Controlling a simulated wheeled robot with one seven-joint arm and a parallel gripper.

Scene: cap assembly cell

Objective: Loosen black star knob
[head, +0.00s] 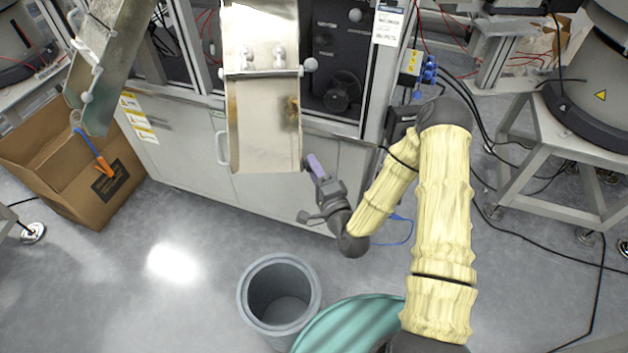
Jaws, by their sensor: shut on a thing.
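My gripper (314,166), with purple fingers, is at the lower right edge of the middle metal chute (262,135). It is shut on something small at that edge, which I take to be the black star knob. The knob is too small and too covered by the fingers to make out its shape. My arm in its cream sleeve reaches in from the lower right. The chute slopes down in front of the machine cabinet and has pale round knobs on a crossbar higher up.
A grey bin (250,297) stands on the floor below, beside a green ribbed round thing (340,328). A second chute (100,55) hangs over a cardboard box (60,165) at left. The cabinet (190,155) is close behind my gripper. Cables lie on the floor at right.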

